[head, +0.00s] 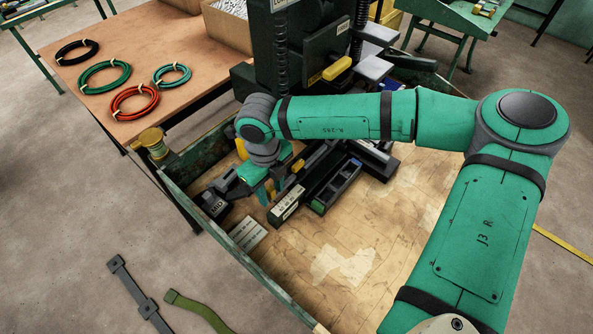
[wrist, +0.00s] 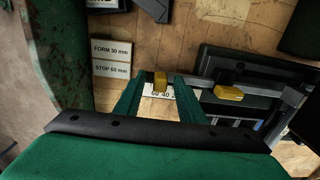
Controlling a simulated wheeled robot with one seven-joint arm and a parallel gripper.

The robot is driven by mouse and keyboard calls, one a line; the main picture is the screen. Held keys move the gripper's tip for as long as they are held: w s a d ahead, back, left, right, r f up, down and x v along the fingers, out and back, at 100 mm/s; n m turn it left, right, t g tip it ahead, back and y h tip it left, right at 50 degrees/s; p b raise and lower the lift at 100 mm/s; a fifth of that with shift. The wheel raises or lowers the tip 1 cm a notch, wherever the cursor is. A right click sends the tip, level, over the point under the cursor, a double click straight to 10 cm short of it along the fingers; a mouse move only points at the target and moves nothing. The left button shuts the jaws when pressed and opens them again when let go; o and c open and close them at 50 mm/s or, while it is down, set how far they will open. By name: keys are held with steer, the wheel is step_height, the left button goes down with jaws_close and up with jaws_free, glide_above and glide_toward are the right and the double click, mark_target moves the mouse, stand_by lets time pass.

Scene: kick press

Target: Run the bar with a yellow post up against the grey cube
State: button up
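My gripper (head: 272,190) reaches down to the press bed in the head view. In the wrist view its two green fingers (wrist: 161,80) are apart. A small yellow post (wrist: 160,82) shows between the fingertips, with a gap on each side. A white scale with numbers lies just below it. The bar under the post is mostly hidden by my gripper. A second yellow block (wrist: 228,93) sits to the right, beside a pale rail. A small grey block (wrist: 292,97) shows at that rail's right end; I cannot tell if it is the grey cube.
The dark press (head: 325,50) stands behind my gripper. A dark compartment tray (head: 337,186) lies to its right. A label plate (head: 248,233) reads FORM 30 mm and STOP 60 mm in the wrist view. The wooden tabletop (head: 370,230) in front is mostly clear, with a raised green edge.

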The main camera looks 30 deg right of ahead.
steer(key=shift+d+f, duration=0.15)
steer(key=shift+f, duration=0.4)
stand_by(0.4)
steer(key=shift+w+d, duration=0.3)
steer(key=shift+d, duration=0.3)
stand_by(0.8)
steer(key=shift+r, duration=0.1)
stand_by(0.7)
steer(key=shift+w+r, duration=0.1)
steer(key=shift+r, duration=3.4)
